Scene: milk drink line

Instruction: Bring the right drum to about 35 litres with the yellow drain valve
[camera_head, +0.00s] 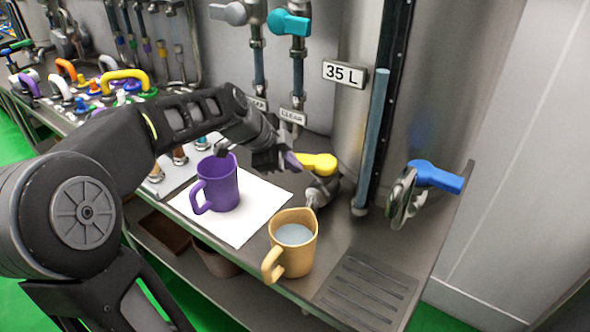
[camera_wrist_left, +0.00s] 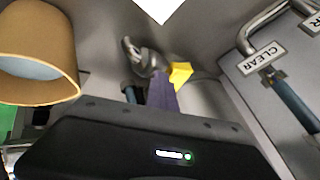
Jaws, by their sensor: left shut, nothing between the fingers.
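The right drum (camera_head: 352,35) is a large grey cylinder at the back. Its sight tube (camera_head: 376,130) shows a pale blue column whose top is level with the upper part of the "35 L" plate (camera_head: 345,73). The yellow drain valve (camera_head: 316,163) sits low on the drum; its handle points left. It also shows in the left wrist view (camera_wrist_left: 180,72). My left gripper (camera_head: 288,160) is shut and empty, its purple fingers right beside the yellow handle; contact cannot be told. A tan mug (camera_head: 297,259), holding greyish liquid, stands near the valve's spout. My right gripper is out of view.
A purple mug (camera_head: 217,186) stands on a white mat (camera_head: 262,205). Teal (camera_head: 289,23) and grey (camera_head: 230,13) valves are on pipes above. Colourful handles crowd the left.

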